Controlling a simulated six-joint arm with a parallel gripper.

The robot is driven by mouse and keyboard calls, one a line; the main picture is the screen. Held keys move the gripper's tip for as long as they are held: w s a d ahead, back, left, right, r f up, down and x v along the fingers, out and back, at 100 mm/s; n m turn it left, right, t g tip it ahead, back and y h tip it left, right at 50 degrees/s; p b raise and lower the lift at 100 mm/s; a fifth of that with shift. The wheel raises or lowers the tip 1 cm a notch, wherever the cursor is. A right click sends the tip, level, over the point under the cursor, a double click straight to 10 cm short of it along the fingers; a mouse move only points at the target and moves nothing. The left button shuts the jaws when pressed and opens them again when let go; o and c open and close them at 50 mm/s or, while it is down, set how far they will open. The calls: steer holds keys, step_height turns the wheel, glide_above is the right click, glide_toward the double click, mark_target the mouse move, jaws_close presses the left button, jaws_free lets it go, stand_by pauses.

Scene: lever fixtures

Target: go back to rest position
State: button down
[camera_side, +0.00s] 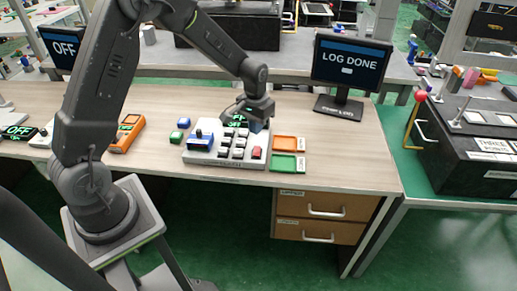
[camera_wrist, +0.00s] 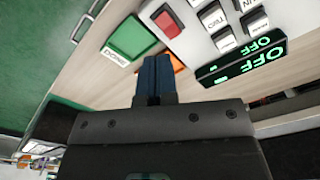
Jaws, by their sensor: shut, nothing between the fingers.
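My gripper (camera_side: 258,125) hangs above the right part of a grey switch panel (camera_side: 230,164) on the wooden desk. In the wrist view its blue fingers (camera_wrist: 154,78) are together with nothing between them. The panel has rows of white rocker switches, a red switch (camera_side: 257,153) and a blue part at its left. In the wrist view, the red switch (camera_wrist: 165,22), white switches (camera_wrist: 214,17) and a green-lit OFF display (camera_wrist: 241,60) show. Whether the fingers touch anything below is hard to tell.
A monitor (camera_side: 350,65) reading LOG DONE stands behind. An orange device (camera_side: 127,134) lies near my arm. The front right desktop is clear.

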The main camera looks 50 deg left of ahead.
steer(key=s+d+r+m+t, duration=0.1)
steer(key=s+d+r, duration=0.25)
steer(key=r, duration=0.45)
steer(key=s+d+r+t, duration=0.2)
steer(key=s+r, duration=0.3)
steer(key=r, duration=0.2)
steer(key=s+d+r+m+t, duration=0.1)
steer(key=s+d+r, duration=0.1)
steer(key=s, duration=0.5)
steer(key=s+d+r+t, duration=0.1)
steer(key=s+r, duration=0.2)
steer(key=s, duration=0.5)
steer(key=shift+d+r+m, duration=0.25)
steer(key=shift+d+m, duration=0.15)
steer(key=c, duration=1.8)
jaws_free()
steer(key=shift+c, duration=0.2)
